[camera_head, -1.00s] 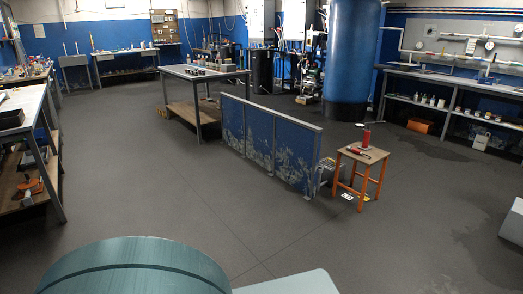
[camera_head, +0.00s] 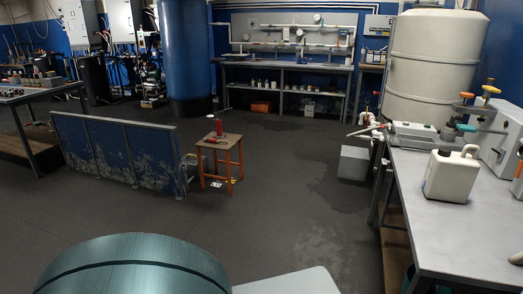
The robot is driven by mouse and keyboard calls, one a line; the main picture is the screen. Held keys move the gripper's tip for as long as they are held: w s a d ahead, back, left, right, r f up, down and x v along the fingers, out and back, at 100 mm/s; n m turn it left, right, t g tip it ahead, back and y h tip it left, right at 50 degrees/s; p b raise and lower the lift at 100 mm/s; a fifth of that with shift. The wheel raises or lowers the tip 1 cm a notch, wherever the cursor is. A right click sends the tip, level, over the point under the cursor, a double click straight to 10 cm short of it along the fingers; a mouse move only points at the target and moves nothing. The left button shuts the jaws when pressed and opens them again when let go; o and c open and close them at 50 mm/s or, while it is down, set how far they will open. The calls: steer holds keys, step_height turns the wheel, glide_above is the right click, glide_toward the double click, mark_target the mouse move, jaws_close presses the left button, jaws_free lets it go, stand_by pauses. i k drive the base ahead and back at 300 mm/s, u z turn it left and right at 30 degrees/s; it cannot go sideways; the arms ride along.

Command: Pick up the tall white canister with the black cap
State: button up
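A white canister (camera_head: 451,176) with a moulded handle and a dark cap stands upright on the metal-topped table (camera_head: 470,240) at the right. It stands in the open near the left part of the tabletop, in front of a small grey-white device. Small white containers (camera_head: 308,108) also stand on the shelf of the far bench; they are too small to tell their caps. My gripper is not in view.
A grey box (camera_head: 353,162) stands on the floor left of the table. An orange stool (camera_head: 218,160) holds a red bottle. A low blue barrier (camera_head: 105,150) stands at left. A large cream tank (camera_head: 430,65) stands behind the table. The middle floor is clear.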

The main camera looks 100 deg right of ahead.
mark_target(452, 179)
steer(key=z, duration=4.85)
steer(key=i, duration=0.25)
steer(key=z, duration=0.3)
